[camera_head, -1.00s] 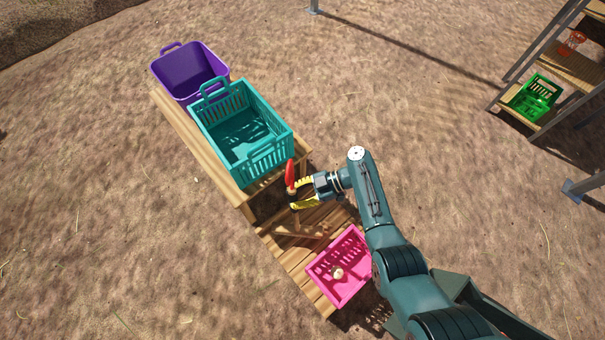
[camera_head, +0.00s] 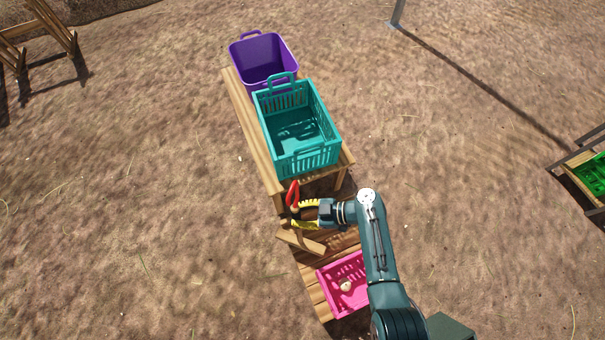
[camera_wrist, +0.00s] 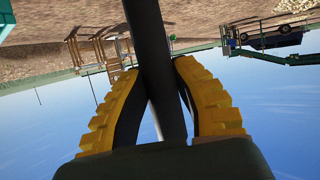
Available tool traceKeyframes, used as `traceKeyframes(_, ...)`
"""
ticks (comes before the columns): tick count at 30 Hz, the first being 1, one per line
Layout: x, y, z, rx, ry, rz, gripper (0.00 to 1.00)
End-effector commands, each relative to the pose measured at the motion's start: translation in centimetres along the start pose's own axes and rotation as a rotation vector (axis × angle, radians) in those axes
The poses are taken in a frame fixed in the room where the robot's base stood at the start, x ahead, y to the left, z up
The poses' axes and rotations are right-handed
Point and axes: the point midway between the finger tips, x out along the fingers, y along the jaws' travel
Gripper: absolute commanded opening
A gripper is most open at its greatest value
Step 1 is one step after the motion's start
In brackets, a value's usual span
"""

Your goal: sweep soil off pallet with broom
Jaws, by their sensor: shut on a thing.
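My gripper (camera_head: 303,213), with yellow padded fingers, is shut on the broom, which has a red handle end (camera_head: 293,194). In the wrist view the dark broom shaft (camera_wrist: 158,65) runs between my fingers (camera_wrist: 160,100). A wooden bar that looks like the broom head (camera_head: 301,243) shows below my gripper, over the near end of the slatted wooden pallet (camera_head: 318,297). I cannot tell whether it touches the slats. My arm hides part of the pallet, and I cannot make out soil on it.
A pink crate (camera_head: 329,282) with a pale onion (camera_head: 346,286) stands on the pallet. Beyond is a wooden table (camera_head: 250,125) with a teal crate (camera_head: 304,160) and a purple tub (camera_head: 250,50). A green crate (camera_head: 593,175) is at the right edge.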

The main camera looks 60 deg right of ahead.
Motion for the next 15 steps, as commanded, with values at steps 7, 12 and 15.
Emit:
traceKeyframes(7, -1.1, 0.0, -3.5, -0.006, 0.000, -0.009, 0.00)
traceKeyframes(12, -1.6, 0.0, -5.2, -0.008, 0.000, -0.013, 0.00)
traceKeyframes(15, -1.7, -0.1, -5.5, -0.008, 0.000, -0.015, 0.00)
